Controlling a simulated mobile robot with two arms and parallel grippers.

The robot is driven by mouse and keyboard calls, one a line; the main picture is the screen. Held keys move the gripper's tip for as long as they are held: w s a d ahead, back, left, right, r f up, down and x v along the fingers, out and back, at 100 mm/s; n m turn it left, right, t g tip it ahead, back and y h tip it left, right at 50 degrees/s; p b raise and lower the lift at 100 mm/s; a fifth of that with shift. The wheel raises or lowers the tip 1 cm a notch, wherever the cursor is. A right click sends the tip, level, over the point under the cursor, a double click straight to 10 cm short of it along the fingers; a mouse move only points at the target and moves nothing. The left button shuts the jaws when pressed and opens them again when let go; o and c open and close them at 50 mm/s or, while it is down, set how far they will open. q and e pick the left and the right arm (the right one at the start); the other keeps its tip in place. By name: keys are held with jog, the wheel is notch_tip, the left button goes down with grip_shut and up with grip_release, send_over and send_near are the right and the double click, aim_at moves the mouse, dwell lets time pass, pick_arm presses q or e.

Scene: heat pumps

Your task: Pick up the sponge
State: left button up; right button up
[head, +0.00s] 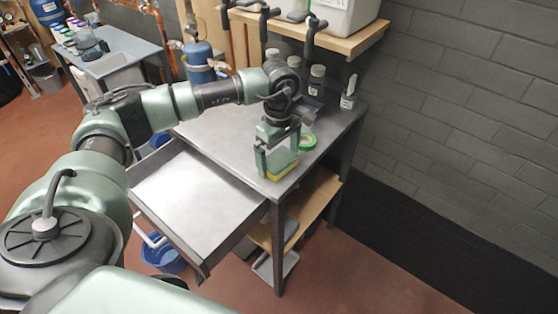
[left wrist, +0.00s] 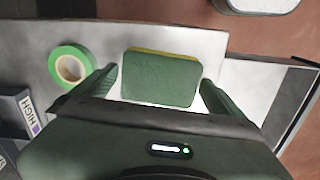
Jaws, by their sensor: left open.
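The sponge (head: 283,165) is green with a yellow layer and lies on the metal workbench top (head: 224,130) near its front edge. In the left wrist view the sponge (left wrist: 160,80) lies between the two open fingers, with a gap on each side. My left gripper (head: 279,163) is open and reaches down over the sponge, a finger on either side. It also shows in the left wrist view (left wrist: 160,90). My right gripper is in neither view.
A roll of green tape (head: 307,141) lies beside the sponge, close to one finger. An open empty drawer (head: 195,195) juts from the bench. Several jars (head: 316,80) stand at the back, below a wooden shelf (head: 340,42). A brick wall bounds the right.

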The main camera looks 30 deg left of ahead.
pick_arm(q)
jog(key=c, duration=1.1)
jog(key=shift+r, duration=0.1)
jog(key=shift+c, duration=0.2)
